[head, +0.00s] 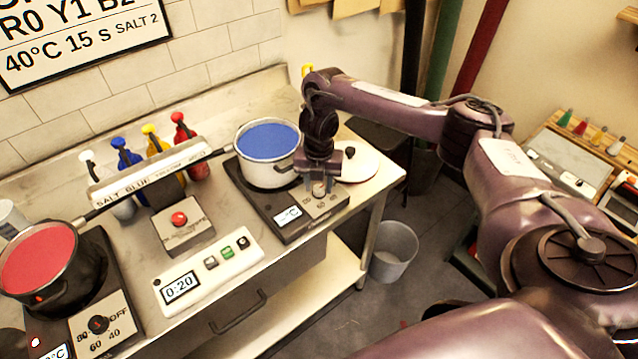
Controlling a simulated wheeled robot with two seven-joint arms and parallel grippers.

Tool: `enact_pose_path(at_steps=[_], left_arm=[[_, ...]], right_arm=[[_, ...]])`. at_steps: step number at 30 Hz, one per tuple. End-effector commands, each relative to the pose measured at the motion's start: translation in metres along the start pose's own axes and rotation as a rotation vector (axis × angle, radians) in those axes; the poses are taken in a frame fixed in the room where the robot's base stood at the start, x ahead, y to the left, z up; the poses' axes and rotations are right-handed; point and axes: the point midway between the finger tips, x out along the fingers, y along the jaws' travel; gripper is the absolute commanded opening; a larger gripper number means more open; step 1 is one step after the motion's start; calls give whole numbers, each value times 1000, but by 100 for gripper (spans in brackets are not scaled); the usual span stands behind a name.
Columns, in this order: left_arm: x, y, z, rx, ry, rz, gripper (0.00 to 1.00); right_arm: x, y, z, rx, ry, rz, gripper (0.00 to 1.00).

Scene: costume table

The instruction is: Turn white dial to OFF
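The pale, white-looking dial (319,189) is on the front panel of the right hot plate (270,214), under a white pot of blue liquid (268,140). My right gripper (319,182) reaches down over this panel from above. Its fingertips are at the dial, one on each side. I cannot tell whether they press on it. The gripper hides part of the dial and its markings, so its setting is unreadable. My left gripper is not in view.
A second hot plate with a black dial (98,324) and a pot of red liquid (38,262) stands at left. A timer (208,270) reading 0:20 and a red-button box (184,226) lie between. A grey bin (393,250) stands on the floor.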

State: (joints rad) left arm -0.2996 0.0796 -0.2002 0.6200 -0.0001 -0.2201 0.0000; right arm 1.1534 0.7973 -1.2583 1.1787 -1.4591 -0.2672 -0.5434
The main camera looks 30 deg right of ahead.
Motion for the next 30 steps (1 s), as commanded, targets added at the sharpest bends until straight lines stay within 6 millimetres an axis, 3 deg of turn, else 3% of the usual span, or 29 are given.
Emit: enact_pose_path(at_steps=[3,11,24,30], left_arm=[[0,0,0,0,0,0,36],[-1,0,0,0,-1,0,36],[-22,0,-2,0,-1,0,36],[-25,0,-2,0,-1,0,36]], right_arm=[[0,0,0,0,1,-1,50],[0,-1,-1,0,1,-2,50],[-63,0,1,-1,-2,-2,50],[-76,-1,0,1,1,-2,50]])
